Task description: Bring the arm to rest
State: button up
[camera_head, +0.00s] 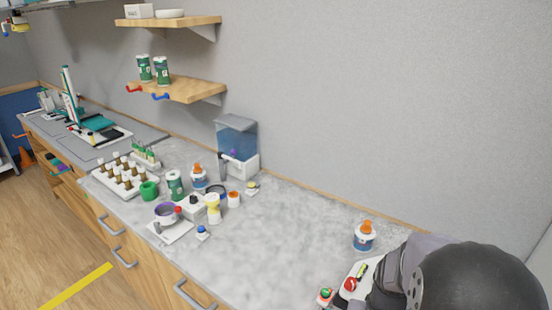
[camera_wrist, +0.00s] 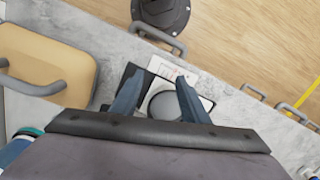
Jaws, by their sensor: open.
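My gripper (camera_wrist: 158,80) shows in the wrist view with its two blue-grey fingers spread apart and nothing held between them. Below and between the fingers is a white and black device (camera_wrist: 174,72) with a grey round top; the fingers hide part of it, and I cannot tell if they touch it. In the head view my arm (camera_head: 402,275) is at the lower right, over the right end of the counter, and the gripper itself cannot be made out there.
The grey counter (camera_head: 270,235) is clear in its middle. Near my arm stand an orange-capped bottle (camera_head: 364,238) and a small device with a red knob (camera_head: 350,284). Vials, a green can (camera_head: 175,184) and a blue-tinted container (camera_head: 236,138) stand farther left. Wooden shelves (camera_head: 190,90) hang above.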

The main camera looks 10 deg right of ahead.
jog(key=a+r+n, duration=0.2)
jog(key=a+n, duration=0.3)
jog(key=a, duration=0.6)
jog(key=shift+w+r+t, duration=0.25)
jog(key=shift+w+t, duration=0.1)
jog(key=shift+t, duration=0.05)
jog(key=shift+a, duration=0.1)
